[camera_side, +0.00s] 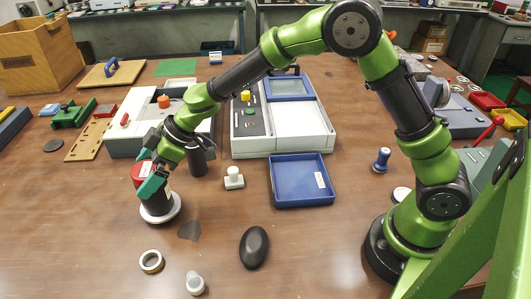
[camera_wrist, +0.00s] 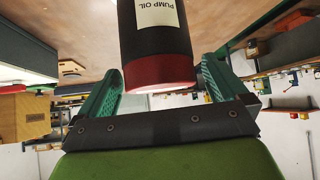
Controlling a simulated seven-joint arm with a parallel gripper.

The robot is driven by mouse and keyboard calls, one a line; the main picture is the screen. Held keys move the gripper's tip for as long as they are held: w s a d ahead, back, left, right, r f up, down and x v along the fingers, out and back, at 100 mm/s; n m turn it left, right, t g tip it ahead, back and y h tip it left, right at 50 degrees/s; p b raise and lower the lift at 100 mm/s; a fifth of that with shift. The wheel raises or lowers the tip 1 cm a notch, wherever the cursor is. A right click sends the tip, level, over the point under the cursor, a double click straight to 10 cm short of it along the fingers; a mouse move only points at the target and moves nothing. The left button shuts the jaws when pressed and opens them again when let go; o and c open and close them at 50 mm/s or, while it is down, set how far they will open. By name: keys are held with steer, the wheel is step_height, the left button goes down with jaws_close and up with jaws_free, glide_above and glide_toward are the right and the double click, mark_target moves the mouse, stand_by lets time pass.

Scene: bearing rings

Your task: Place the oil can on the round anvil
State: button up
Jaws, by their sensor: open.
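The oil can (camera_side: 158,204) is dark with a red end, and stands upright at the left of the table in the side view. It appears to rest on a pale round disc, which looks like the round anvil (camera_side: 168,218); only its rim shows. My gripper (camera_side: 149,172) is at the can's red upper part, its fingers open around it. In the wrist view the can (camera_wrist: 155,38) shows its red end and a PUMP OIL label between the spread fingers of my gripper (camera_wrist: 158,82), with gaps on both sides.
A brass ring (camera_side: 151,261), a clear-capped piece (camera_side: 195,283) and a black oval object (camera_side: 254,247) lie in front. A white stamp-like piece (camera_side: 233,178) and a blue tray (camera_side: 301,190) are to the right. A dark cylinder (camera_side: 198,160) stands close behind my gripper.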

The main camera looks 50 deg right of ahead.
steer(key=s+d+r+m+t, duration=0.1)
steer(key=d+r+m+t, duration=0.15)
steer(key=d+r, duration=0.5)
steer(key=d+r+m+t, duration=0.2)
steer(key=d+r+t, duration=0.2)
steer(key=r, duration=0.6)
steer(key=s+d+r+m+t+h, duration=0.35)
steer(key=d+r+m+h, duration=0.2)
steer(key=d, duration=0.55)
steer(key=s+d+f+m+g+h, duration=0.3)
steer(key=s+d+m+h, duration=0.15)
steer(key=s, duration=0.55)
steer(key=s+a+f+g+y, duration=0.2)
steer(key=s+f, duration=0.1)
steer(key=s, duration=0.3)
steer(key=s+a+f+m+g+y, duration=0.1)
steer(key=s+f+g+y, duration=0.1)
steer(key=s, duration=0.4)
steer(key=shift+s+a+f, duration=0.3)
steer(key=shift+a+f, duration=0.1)
steer(key=shift+f, duration=0.5)
